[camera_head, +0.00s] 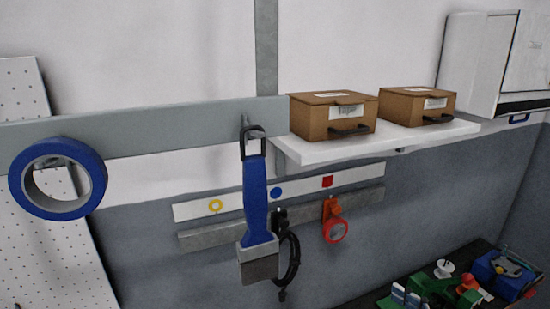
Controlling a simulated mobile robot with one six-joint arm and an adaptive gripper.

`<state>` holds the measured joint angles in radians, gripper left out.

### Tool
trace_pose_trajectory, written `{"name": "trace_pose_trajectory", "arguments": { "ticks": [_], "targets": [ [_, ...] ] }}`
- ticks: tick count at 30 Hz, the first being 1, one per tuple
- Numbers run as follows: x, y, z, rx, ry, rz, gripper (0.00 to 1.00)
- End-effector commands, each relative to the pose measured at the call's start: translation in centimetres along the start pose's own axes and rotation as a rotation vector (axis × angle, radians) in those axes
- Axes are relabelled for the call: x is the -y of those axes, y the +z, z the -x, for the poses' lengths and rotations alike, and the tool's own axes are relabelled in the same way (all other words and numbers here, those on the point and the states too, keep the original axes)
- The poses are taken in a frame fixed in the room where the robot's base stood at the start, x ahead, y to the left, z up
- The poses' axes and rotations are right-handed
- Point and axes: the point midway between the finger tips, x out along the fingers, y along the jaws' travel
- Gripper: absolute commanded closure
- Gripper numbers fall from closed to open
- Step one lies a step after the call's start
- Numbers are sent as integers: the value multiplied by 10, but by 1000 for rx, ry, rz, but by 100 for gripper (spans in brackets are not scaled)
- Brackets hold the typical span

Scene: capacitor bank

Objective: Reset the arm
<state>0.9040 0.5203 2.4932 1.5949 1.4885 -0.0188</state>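The task names only the arm, and no part of my arm or my gripper shows in the head view. A blue-handled scraper or brush (256,205) hangs by its loop from a hook on the grey wall rail (180,133). A roll of blue tape (95,180) hangs on the same rail at the left.
Two brown boxes, one left (319,118) and one right (400,105), stand on a white shelf (330,153). Below hang a black cable loop (293,262) and a red-orange item (336,231). A dark surface with several coloured parts (440,292) is at lower right. A white cabinet (478,62) is at upper right.

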Motion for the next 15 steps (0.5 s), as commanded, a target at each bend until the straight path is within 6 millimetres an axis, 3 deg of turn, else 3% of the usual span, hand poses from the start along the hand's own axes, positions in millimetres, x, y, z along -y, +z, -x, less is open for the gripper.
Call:
{"name": "trace_pose_trajectory", "arguments": {
  "ticks": [3, 8, 11, 15],
  "targets": [
    [-40, -4, -16, -17, 162, 116, 12],
    [-104, -14, -26, -49, 418, 317, 12],
    [-153, -31, -23, -79, 626, 503, 12],
    [-216, -73, 1, -133, 954, 851, 12]
  ]
}}
